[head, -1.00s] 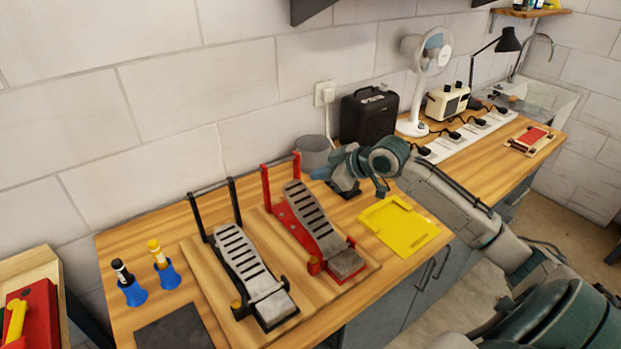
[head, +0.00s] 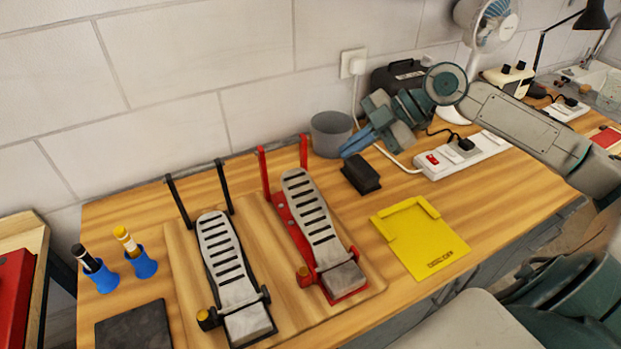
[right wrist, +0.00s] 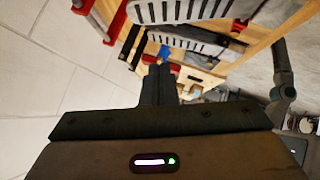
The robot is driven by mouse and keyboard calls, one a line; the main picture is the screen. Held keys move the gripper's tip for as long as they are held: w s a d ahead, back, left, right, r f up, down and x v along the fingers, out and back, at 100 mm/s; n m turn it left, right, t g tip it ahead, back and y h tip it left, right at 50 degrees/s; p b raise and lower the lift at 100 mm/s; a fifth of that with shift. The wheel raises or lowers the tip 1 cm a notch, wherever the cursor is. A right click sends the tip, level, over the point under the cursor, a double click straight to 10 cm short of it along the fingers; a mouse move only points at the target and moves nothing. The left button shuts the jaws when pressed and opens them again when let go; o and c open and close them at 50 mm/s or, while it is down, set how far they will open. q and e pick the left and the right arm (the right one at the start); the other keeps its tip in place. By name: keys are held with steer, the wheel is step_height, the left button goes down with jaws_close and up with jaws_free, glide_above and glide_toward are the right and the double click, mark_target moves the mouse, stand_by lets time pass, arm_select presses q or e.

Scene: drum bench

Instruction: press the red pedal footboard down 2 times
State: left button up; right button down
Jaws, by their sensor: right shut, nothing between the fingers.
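The red pedal (head: 283,218) stands on the wooden bench, with red posts and a red base. Its slotted grey footboard (head: 308,212) slopes from the raised far end down to the heel block at the near end. A black pedal (head: 229,262) with a similar footboard stands left of it. My right gripper (head: 350,149) is shut and empty, above the bench to the right of the red pedal's far end, apart from it. In the right wrist view the gripper fingers (right wrist: 158,80) show close together, with a slotted footboard (right wrist: 180,10) beyond. My left gripper is not in view.
A small black block (head: 361,174) and a grey cup (head: 331,133) sit close to my right gripper. A yellow tray (head: 422,240) lies right of the red pedal. A white power strip (head: 462,158) and its cable lie further right. Two blue holders (head: 141,262) stand at left.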

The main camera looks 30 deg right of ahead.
steer(key=p, duration=0.4)
glide_above(296, 191)
steer(key=s+d, duration=0.2)
steer(key=s, duration=0.1)
steer(key=shift+d+f, duration=0.15)
steer(key=shift+f, duration=3.15)
steer(key=f, duration=0.1)
steer(key=w+f+p, duration=0.1)
steer(key=f, duration=0.1)
steer(key=shift+w+d+p, duration=0.15)
steer(key=shift+w+p, duration=0.1)
steer(key=shift+p, duration=0.1)
steer(key=shift+w+f, duration=0.1)
steer(key=shift+f, duration=0.25)
steer(key=shift+f, duration=0.1)
